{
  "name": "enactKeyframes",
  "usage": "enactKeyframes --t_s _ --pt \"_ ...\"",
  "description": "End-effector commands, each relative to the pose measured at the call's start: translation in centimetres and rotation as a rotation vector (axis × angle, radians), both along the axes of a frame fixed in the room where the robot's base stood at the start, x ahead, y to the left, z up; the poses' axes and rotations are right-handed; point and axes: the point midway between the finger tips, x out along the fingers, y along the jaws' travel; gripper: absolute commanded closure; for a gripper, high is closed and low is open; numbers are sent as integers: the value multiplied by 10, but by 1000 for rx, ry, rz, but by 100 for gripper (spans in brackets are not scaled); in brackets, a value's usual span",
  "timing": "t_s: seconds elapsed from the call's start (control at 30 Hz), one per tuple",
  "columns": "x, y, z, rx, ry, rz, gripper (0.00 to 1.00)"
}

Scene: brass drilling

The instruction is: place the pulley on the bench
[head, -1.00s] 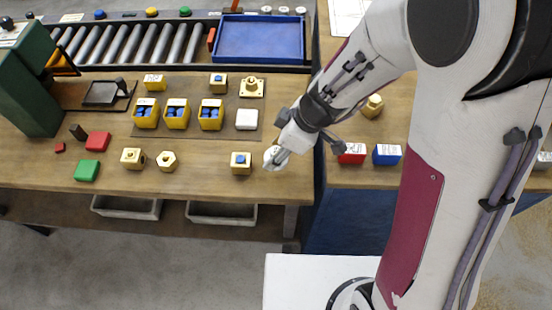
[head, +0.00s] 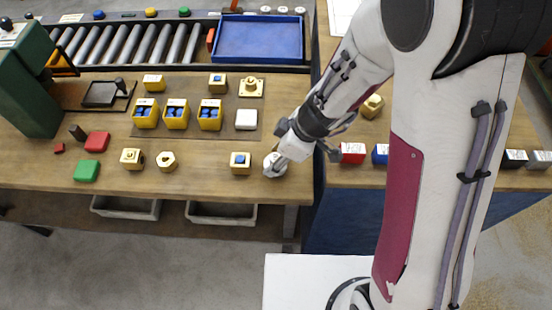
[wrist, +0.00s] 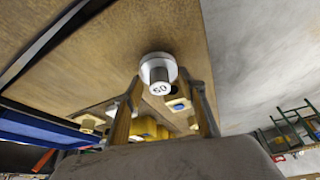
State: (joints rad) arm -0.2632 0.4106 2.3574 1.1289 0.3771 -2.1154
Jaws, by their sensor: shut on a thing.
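The pulley (head: 275,167) is a silver-grey round piece with a wide flange and a narrower hub marked "60". In the wrist view the pulley (wrist: 158,72) sits between my two fingertips. My gripper (head: 279,160) is shut on it, and its fingers hide part of it in the head view. The pulley is at the right end of the wooden bench (head: 215,178), near the front edge. I cannot tell whether its underside touches the bench top.
A brass block with a blue centre (head: 240,162) stands just left of the pulley. A white block (head: 246,120) lies behind. Yellow bins (head: 210,115) and a blue tray (head: 258,38) are further back. Red (head: 352,152) and blue blocks stand on the right-hand table.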

Motion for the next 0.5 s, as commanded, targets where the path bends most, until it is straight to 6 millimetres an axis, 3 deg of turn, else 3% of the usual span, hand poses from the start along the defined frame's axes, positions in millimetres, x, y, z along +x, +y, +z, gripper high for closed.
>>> enactKeyframes --t_s 0.2,0.5 --pt "0 0 -11 -2 2 -1 89" --pt "0 -1 -12 -2 0 1 89"
